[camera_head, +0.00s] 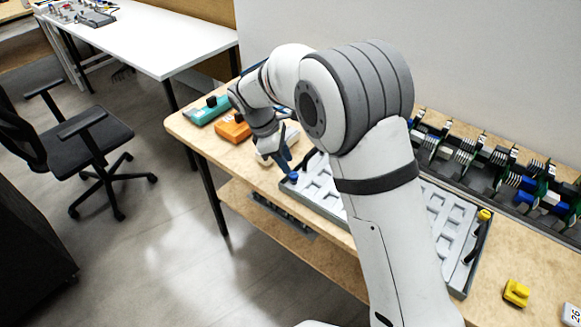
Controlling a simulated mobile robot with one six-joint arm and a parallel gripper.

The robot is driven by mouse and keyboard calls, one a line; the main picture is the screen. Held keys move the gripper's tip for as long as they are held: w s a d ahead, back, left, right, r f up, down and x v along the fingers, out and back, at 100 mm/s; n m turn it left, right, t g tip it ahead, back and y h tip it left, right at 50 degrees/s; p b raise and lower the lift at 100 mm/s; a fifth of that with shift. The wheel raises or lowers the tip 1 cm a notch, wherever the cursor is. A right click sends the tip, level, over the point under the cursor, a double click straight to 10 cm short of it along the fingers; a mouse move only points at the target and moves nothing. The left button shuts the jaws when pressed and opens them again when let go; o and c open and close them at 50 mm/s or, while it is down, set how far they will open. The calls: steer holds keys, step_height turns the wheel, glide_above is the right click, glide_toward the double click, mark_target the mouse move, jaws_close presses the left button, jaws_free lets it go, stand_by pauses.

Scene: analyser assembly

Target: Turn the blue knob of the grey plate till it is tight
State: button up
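The grey plate (318,190) lies on the wooden bench, with pale pockets across it; my arm hides its middle. A small blue knob (292,177) sits at its left corner. A yellow knob (484,215) sits at its right end. My gripper (287,167) points down just above and left of the blue knob. Its dark blue fingers are small in view, and I cannot tell whether they touch the knob or how far apart they are.
A teal block (208,110), an orange block (234,127) and a whitish block (290,135) lie left of the plate. A rack of green and blue parts (500,165) stands behind it. A yellow piece (516,293) lies at front right. A black chair (80,150) stands left.

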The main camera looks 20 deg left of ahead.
mark_target(294, 174)
steer(key=shift+x, duration=2.4)
jaws_close()
steer(key=shift+m, duration=0.4)
steer(key=m+g+p, duration=0.1)
steer(key=m, duration=0.1)
steer(key=m+g+p, duration=0.1)
steer(key=m, duration=0.1)
steer(key=shift+w+r+m+p, duration=0.15)
steer(key=shift+m+p, duration=0.15)
steer(key=m+g, duration=0.1)
steer(key=m, duration=0.1)
steer(key=m+g+y+p, duration=0.1)
steer(key=m, duration=0.2)
steer(key=shift+w+m, duration=0.1)
steer(key=shift+m, duration=0.2)
steer(key=shift+y, duration=0.3)
